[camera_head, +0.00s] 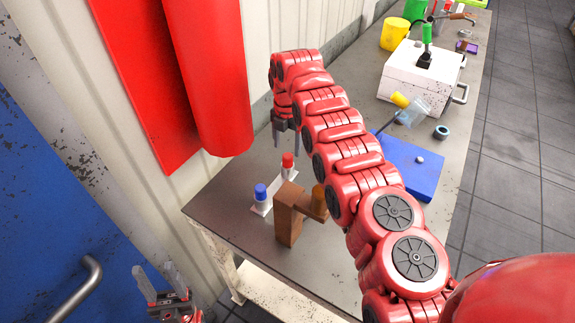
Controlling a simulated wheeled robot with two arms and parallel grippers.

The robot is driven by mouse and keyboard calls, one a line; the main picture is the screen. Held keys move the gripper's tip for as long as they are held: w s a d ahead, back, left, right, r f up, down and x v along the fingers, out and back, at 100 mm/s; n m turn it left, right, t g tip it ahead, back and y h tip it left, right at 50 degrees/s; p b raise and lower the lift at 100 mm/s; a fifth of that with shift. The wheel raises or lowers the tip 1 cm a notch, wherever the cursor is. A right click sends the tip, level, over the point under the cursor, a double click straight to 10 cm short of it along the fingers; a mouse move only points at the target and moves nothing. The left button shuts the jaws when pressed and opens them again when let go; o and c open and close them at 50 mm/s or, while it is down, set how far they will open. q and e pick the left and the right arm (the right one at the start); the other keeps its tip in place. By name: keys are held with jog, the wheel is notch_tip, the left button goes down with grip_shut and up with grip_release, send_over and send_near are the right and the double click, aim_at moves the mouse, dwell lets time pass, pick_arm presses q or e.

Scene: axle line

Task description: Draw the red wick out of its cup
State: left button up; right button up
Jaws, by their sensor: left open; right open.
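The red wick (288,160) shows its red top above a small white cup (287,172) on the table. A blue wick (260,192) stands in a similar white cup to its left and nearer to me. My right gripper (290,146) is open, fingers pointing down, above and behind the red wick in the picture. I cannot tell whether its fingers are around the wick or behind it. My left gripper (161,275) is open and empty, low at the left, off the table's near edge.
A brown wooden block (289,215) with a peg stands in front of the cups. A blue board (410,165), white box (420,72) and yellow cup (394,34) lie further along the table (228,210). A red panel (205,75) is on the wall at left.

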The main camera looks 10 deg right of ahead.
aim_at(288, 156)
jog(key=shift+s+f, duration=0.2)
jog(key=shift+f, duration=0.25)
jog(key=shift+s+f+p, duration=0.15)
jog(key=shift+f+p, duration=0.4)
jog(key=shift+p, duration=0.45)
jog(key=shift+f+b, duration=0.35)
jog(key=shift+f, duration=0.95)
grip_shut()
